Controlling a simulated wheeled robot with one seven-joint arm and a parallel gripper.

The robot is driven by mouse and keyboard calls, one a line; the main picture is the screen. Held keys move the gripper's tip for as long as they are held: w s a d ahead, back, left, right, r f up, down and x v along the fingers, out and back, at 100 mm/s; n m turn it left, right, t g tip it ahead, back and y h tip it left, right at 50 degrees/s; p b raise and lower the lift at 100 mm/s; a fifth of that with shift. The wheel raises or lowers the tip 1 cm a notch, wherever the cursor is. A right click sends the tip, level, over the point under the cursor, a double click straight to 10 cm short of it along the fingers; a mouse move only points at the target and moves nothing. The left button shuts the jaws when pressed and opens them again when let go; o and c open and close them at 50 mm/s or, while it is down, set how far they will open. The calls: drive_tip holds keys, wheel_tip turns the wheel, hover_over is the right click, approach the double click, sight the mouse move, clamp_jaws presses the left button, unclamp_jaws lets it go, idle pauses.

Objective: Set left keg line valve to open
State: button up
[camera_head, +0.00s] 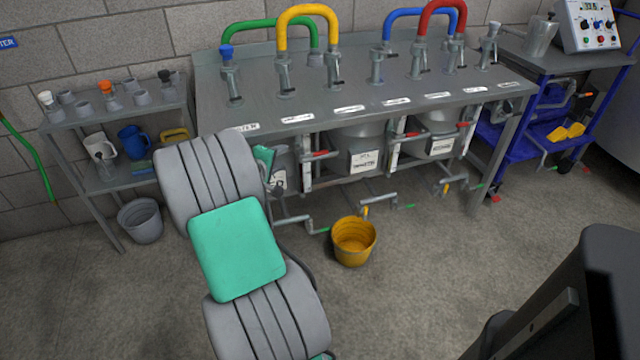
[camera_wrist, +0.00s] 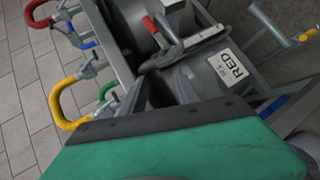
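The left keg (camera_head: 280,185) stands under the bench, partly hidden by my arm; its label reads RED in the wrist view (camera_wrist: 228,70). A valve with a red handle (camera_head: 320,154) sits on the upright line just right of this keg, its handle lying roughly level across the line. The red handle also shows in the wrist view (camera_wrist: 154,28). My gripper (camera_wrist: 170,62) is by the keg front, close to the valve in the picture; contact cannot be told.
The steel bench (camera_head: 350,110) carries several taps and coloured hoses. A yellow bucket (camera_head: 353,241) stands on the floor in front, below low pipes (camera_head: 292,219). A shelf (camera_head: 120,180) with jugs is left, a blue cart (camera_head: 535,130) right.

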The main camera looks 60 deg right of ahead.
sight(321, 153)
drive_tip(key=s+d+f+h+b, duration=0.1)
drive_tip(key=s+d+f, duration=0.1)
drive_tip(key=d, duration=0.2)
drive_tip(key=s+d+f+n+g+b, duration=0.1)
drive_tip(key=s+d+f, duration=0.1)
drive_tip(key=d, duration=0.3)
drive_tip(key=s+d+f+n+h+b, duration=0.1)
drive_tip(key=s+d+f, duration=0.1)
drive_tip(key=d, duration=0.3)
drive_tip(key=shift+s+d+f+g+h, duration=0.1)
drive_tip(key=shift+s+f+g+h, duration=0.15)
drive_tip(key=shift+g+h, duration=0.05)
drive_tip(key=shift+w+d, duration=0.1)
drive_tip(key=shift+d, duration=0.2)
drive_tip(key=shift+c, duration=0.3)
clamp_jaws()
